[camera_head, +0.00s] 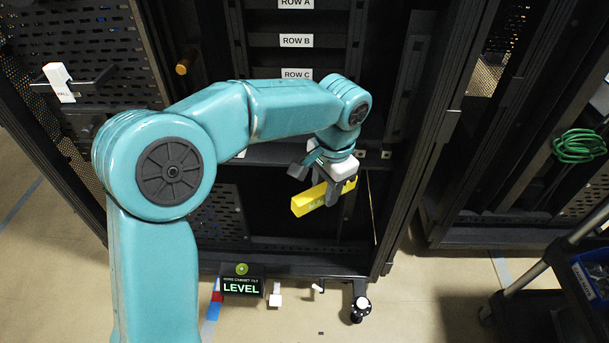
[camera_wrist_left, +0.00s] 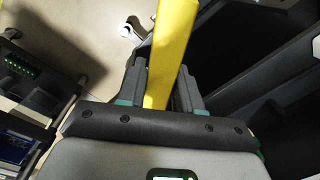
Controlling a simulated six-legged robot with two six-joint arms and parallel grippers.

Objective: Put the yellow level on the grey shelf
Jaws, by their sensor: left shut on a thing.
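The yellow level (camera_head: 311,199) is a short yellow bar, held in the air in front of the open black rack. My left gripper (camera_head: 334,190) is shut on it, with one end of the level sticking out to the left and a shorter end to the right. In the left wrist view the level (camera_wrist_left: 172,50) runs up from between the two fingers of my left gripper (camera_wrist_left: 160,88). I cannot tell for certain which surface is the grey shelf. My right gripper is not in view.
The rack has row labels, with ROW C (camera_head: 297,74) the lowest visible. A black sign reading LEVEL (camera_head: 241,286) stands at the rack's base. Small white items lie on the floor nearby. A cart with a blue bin (camera_head: 592,278) stands at the right, below a green cable coil (camera_head: 580,146).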

